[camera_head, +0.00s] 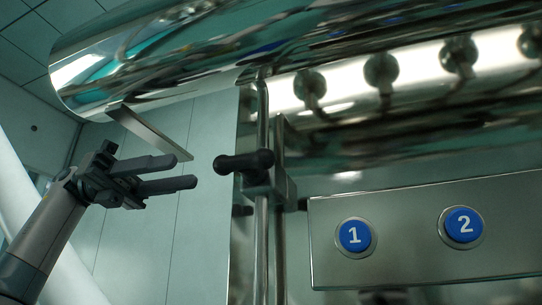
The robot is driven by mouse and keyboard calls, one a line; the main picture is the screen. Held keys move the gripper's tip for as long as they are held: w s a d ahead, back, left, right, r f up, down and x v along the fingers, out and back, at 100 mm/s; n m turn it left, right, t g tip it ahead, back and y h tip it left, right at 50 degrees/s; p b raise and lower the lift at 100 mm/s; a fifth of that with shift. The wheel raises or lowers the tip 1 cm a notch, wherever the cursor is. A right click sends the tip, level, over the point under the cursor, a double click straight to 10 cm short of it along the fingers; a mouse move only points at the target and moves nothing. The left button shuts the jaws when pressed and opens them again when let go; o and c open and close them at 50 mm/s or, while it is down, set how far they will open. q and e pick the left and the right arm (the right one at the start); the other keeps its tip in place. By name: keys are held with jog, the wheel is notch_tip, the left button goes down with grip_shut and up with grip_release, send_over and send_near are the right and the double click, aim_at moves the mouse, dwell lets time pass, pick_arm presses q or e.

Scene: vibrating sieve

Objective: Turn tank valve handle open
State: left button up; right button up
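A flat metal bar (150,132), which looks like the tank valve handle, slants down to the right from under the large shiny tank (200,50). My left gripper (187,171) comes in from the left, just below this bar. Its two black fingers point right, with a gap between them, and nothing shows in the gap. The upper fingertip appears close to the bar's lower end; I cannot tell whether they touch. A black double-ended knob (243,162) sits on a clamp to the right of the fingertips, apart from them. My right gripper is not in view.
Vertical metal rods (262,225) stand right of the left gripper and carry the clamp. A metal panel (400,215) with blue buttons 1 (354,236) and 2 (464,225) is at the right. Open space lies below the gripper, before the wall panels (140,260).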

pick_arm(q)
jog(key=p, duration=0.2)
send_near(271, 157)
jog(key=x, duration=1)
jog(key=shift+w+r, duration=0.2)
jog(key=shift+w, duration=0.2)
grip_shut()
